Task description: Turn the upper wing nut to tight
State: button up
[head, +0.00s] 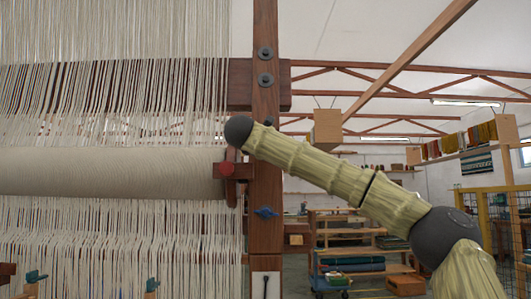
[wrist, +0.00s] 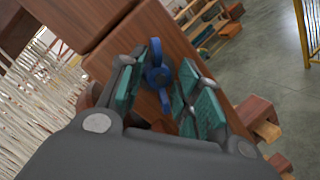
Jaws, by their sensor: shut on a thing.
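The upper wing nut (wrist: 154,76) is blue and sits on the face of a brown wooden post in the wrist view. My gripper (wrist: 155,92) has its teal-padded fingers on both sides of it and is shut on it. One wing stands up between the pads. How tight the nut is cannot be told. In the head view my arm's end covers this area, and the gripper and this nut are hidden. Another blue wing nut (head: 265,212) shows lower on the post (head: 266,185) in the head view, with no gripper on it.
The loom's pale warp threads (head: 110,100) and cloth roll (head: 110,172) are left of the post. Shelves (head: 345,243) and a yellow rack (head: 490,215) stand at the right, farther back.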

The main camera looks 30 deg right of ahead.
jog(key=shift+r, duration=0.15)
jog(key=o, duration=0.8)
jog(key=shift+a, duration=0.1)
jog(key=shift+o, duration=0.4)
jog(key=shift+a, duration=0.15)
jog(key=v, duration=1.2)
